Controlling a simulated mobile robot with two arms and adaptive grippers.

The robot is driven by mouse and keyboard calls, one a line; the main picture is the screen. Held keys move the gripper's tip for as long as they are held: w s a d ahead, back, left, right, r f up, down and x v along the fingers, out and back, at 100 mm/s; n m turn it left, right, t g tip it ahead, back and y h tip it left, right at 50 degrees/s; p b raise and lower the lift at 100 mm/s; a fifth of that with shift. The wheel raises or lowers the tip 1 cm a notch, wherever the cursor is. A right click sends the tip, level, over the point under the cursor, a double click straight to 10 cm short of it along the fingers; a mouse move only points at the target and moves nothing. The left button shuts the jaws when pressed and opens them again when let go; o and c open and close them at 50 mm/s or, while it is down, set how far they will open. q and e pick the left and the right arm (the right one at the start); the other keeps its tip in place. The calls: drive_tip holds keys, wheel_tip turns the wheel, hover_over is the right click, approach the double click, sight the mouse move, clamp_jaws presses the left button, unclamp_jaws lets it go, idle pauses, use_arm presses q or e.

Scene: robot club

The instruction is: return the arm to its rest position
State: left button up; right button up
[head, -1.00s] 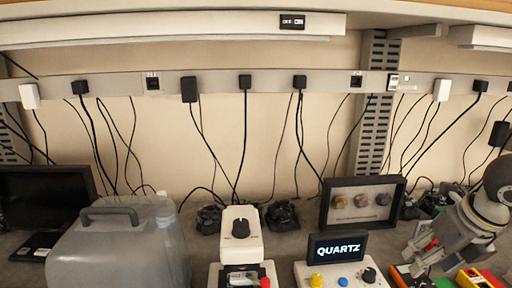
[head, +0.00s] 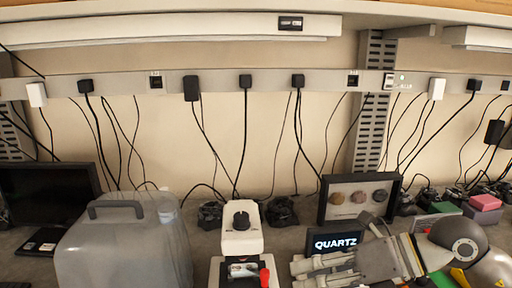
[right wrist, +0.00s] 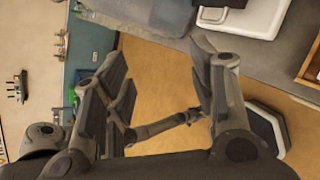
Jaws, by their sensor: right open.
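My right gripper (head: 300,273) comes in from the right in the head view. Its fingers point left, in front of the QUARTZ display (head: 336,240) and over the control box below it, which they partly hide. In the right wrist view my right gripper (right wrist: 158,62) has its fingers spread wide, with nothing held between them. Tan floor shows in the gap. My left gripper is not seen in the head view.
A grey translucent case (head: 122,250) stands at the left beside a dark monitor (head: 48,193). A white device with a black knob (head: 240,232) stands close left of my right fingers. A framed panel (head: 358,199) stands behind. Cables hang along the wall.

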drive_tip(key=a+r+m+t+y, duration=0.4)
drive_tip(key=r+m+t+y, duration=0.4)
drive_tip(key=r, duration=0.3)
drive_tip(key=w+d+f+m+t+h, duration=0.3)
drive_tip(key=d+f+m+t+h, duration=0.3)
drive_tip(key=m+h, duration=0.45)
drive_tip(key=w+d+f+m+t+h, duration=0.35)
drive_tip(key=d+f+m+h, duration=0.3)
drive_tip(key=m, duration=0.65)
drive_tip(key=s+d+f+m+g+h, duration=0.25)
drive_tip(key=d+f+m+g, duration=0.2)
drive_tip(key=f, duration=0.65)
drive_tip(key=s+a+f+m+g, duration=0.3)
drive_tip(key=s+f+g, duration=1)
drive_tip(key=s+f, duration=0.85)
wheel_tip(320, 180, down, 28)
drive_tip(key=s+b, duration=0.1)
drive_tip(key=b, duration=0.4)
drive_tip(key=s+d+f+g+b, duration=0.1)
drive_tip(key=s+f+b, duration=0.1)
drive_tip(key=s+f, duration=0.7)
drive_tip(key=s+d+f+g+b, duration=0.1)
drive_tip(key=s+d+f+b, duration=0.1)
drive_tip(key=s+f, duration=0.6)
wheel_tip(320, 180, down, 5)
drive_tip(key=shift+s+d+f+n+b, duration=0.25)
drive_tip(key=shift+s+n+b, duration=0.1)
drive_tip(key=shift+n+b, duration=0.1)
